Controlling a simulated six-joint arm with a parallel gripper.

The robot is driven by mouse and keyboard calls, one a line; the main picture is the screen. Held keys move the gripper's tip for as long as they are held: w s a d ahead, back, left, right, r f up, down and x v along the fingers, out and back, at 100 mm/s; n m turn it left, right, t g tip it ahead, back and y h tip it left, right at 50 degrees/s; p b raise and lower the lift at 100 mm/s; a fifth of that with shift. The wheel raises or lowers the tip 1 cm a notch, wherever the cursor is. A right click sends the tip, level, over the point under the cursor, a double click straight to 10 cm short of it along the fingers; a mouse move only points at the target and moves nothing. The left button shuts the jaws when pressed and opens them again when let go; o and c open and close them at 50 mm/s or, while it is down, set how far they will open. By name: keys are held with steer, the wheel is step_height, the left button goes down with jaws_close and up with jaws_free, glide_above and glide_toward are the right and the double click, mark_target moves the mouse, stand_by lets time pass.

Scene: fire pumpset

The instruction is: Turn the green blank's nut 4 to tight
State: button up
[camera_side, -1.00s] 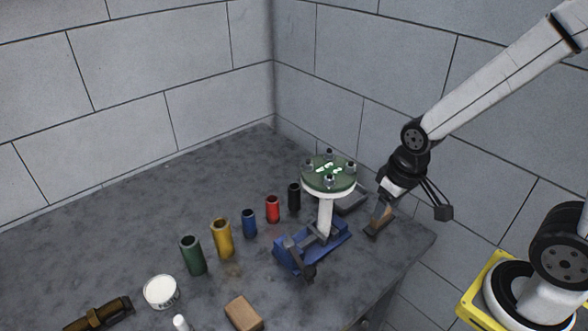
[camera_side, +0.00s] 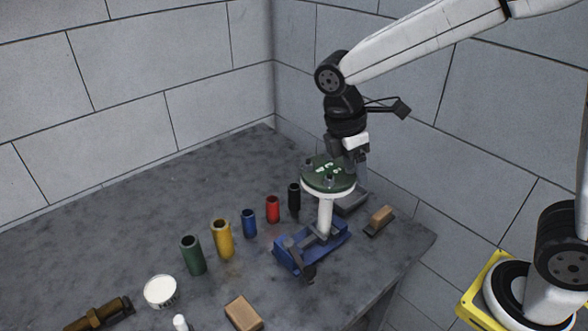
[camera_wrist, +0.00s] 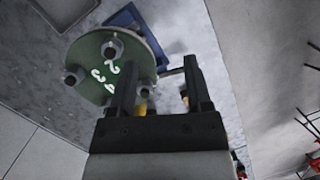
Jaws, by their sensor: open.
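The green blank (camera_side: 318,185) is a round green disc with white marks, lying flat on a white flanged pipe (camera_side: 325,217). In the wrist view the blank (camera_wrist: 88,55) shows painted digits, with a 2 and a 3 readable, and grey nuts around its rim. Nut 4 cannot be made out surely; a nut near the lower rim is partly behind my left finger. My gripper (camera_side: 354,166) points down at the blank's back right edge. In the wrist view its two fingers (camera_wrist: 160,72) are apart, with no nut clearly seen between them.
A blue vise (camera_side: 295,252) holds the pipe upright on the grey bench. Black, red, blue (camera_side: 249,222), yellow and green (camera_side: 193,256) sockets stand in a row to its left. A wooden-backed brush (camera_side: 380,219) lies to its right, near the bench edge.

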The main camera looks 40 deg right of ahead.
mark_target(308, 163)
steer(key=w+a+r+n+t+h, duration=0.2)
steer(key=w+a+r+n+t, duration=0.2)
steer(key=w+n, duration=0.3)
steer(key=a+r+n, duration=0.1)
steer(key=n, duration=0.2)
steer(key=shift+w+a+r, duration=0.15)
steer(key=shift+w+a, duration=0.15)
steer(key=shift+a, duration=0.1)
steer(key=shift+x, duration=3.95)
steer(key=shift+w, duration=0.1)
jaws_close()
